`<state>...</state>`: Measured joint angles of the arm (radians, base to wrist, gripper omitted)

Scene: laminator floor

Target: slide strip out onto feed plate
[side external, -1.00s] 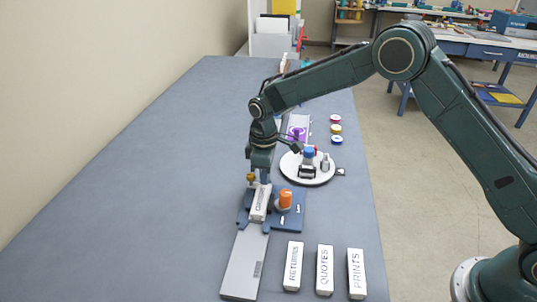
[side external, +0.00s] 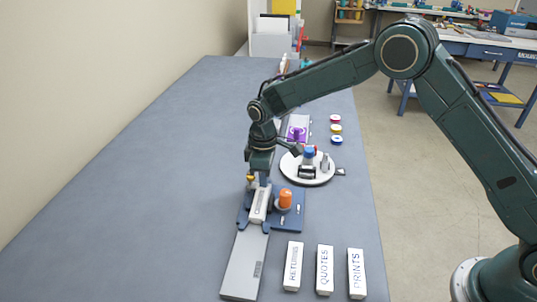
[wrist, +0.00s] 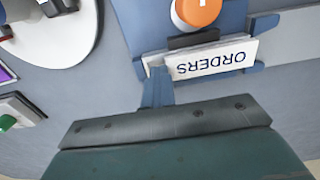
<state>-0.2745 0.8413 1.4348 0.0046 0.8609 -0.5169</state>
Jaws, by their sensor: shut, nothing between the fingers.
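The white strip (side external: 258,207), lettered ORDERS, lies in the blue fixture (side external: 289,220) beside its orange knob (side external: 285,199). The strip also shows in the wrist view (wrist: 240,57), upside down, with its near end by my fingers. The grey feed plate (side external: 244,266) runs from the fixture toward the front of the bench. My gripper (side external: 263,181) is shut and empty at the strip's far end, and in the wrist view its fingertips (wrist: 157,75) appear against that end. Exact contact is hard to tell.
A white round turntable (side external: 321,177) with small items stands behind the fixture. Several coloured discs (side external: 336,129) lie farther back. The bench's left side is clear.

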